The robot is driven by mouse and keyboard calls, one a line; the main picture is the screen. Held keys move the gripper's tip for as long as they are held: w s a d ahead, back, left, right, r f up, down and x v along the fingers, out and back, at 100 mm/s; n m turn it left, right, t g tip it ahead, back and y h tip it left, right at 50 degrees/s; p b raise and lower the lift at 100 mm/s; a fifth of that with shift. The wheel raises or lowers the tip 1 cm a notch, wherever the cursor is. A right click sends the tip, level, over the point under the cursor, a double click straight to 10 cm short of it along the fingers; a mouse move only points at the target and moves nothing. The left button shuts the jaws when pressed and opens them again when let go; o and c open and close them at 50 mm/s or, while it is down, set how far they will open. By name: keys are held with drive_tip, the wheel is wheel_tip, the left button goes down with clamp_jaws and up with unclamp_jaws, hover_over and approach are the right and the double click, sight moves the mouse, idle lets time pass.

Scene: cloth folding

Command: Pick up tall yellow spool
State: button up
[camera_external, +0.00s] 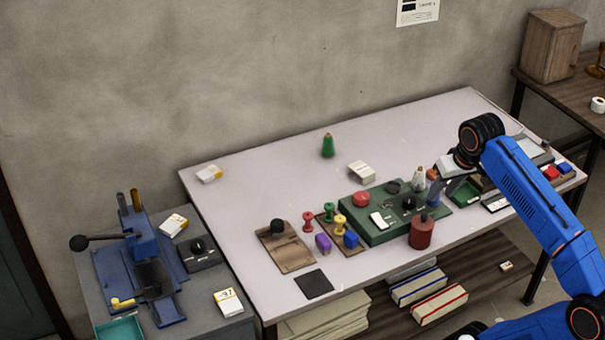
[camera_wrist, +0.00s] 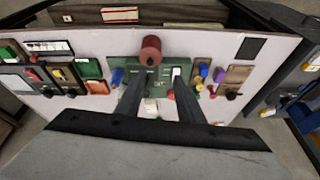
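The green box (camera_external: 379,236) with knobs lies right of the spool. A purple piece (camera_external: 323,243) is left of the spool. A green cone (camera_external: 328,146) stands farther back, where much of the table is clear.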

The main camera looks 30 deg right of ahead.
drive_tip(key=w+a+r+m+g, duration=0.2)
drive_tip(key=w+a+m, duration=0.5)
drive_tip(key=w, duration=0.6)
drive_tip(key=m+g+h, duration=0.2)
drive_tip(key=m, duration=0.5)
hover_over(340, 219)
drive_tip(key=a, duration=0.2)
wheel_tip(340, 219, down, 3)
drive_tip(key=f, duration=0.5)
drive_tip(key=d+f, duration=0.1)
drive_tip(key=f, duration=1)
drive_tip(key=shift+w+d+f, duration=0.15)
drive_tip(key=shift+d+f, duration=0.3)
drive_tip(key=shift+f, duration=1.25)
drive_tip(key=shift+d+f, duration=0.15)
drive_tip(key=shift+f, duration=1.3)
drive_tip(key=c, duration=0.8)
